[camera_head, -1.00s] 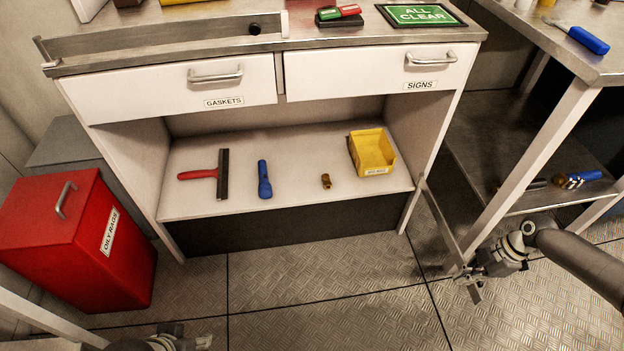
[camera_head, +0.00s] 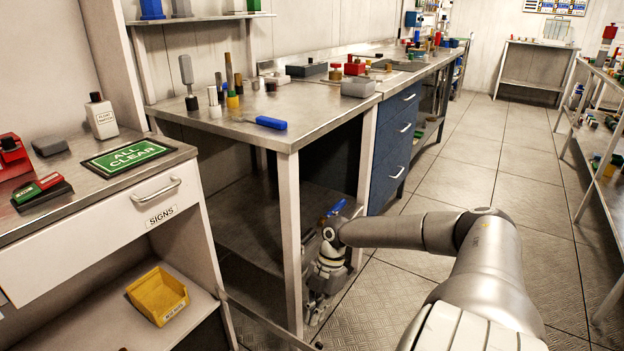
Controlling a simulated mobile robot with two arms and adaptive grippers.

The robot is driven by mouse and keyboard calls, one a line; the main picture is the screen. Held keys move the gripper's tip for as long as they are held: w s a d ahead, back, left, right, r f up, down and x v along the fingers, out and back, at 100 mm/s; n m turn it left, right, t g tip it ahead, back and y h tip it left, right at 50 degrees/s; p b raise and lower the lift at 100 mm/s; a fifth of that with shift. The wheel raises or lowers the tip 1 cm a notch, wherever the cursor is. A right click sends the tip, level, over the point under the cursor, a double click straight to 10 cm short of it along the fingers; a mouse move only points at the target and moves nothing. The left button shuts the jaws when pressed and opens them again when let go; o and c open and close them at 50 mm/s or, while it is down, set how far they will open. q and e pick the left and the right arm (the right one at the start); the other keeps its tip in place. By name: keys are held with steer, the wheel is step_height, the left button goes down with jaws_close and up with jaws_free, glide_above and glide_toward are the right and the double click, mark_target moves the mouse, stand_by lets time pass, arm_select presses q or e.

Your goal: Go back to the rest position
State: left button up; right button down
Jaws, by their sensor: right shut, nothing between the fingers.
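My right arm comes in from the bottom right, and its gripper (camera_head: 316,308) hangs low beside the metal table's front leg. The gripper is small and partly in shadow, with its fingers pointing down. It is shut with nothing in it. It is close to the leg, but I cannot tell if it touches. My left gripper is not in view.
The metal table (camera_head: 337,112) holds a blue-handled tool (camera_head: 259,122) at its front edge. A drawer unit labelled SIGNS (camera_head: 98,228) stands at left, a yellow bin (camera_head: 158,296) on its lower shelf. Blue drawers (camera_head: 401,130) stand behind. The floor aisle (camera_head: 490,170) at right is clear.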

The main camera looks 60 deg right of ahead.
steer(key=shift+r, duration=0.35)
steer(key=shift+a+f, duration=0.1)
stand_by(0.3)
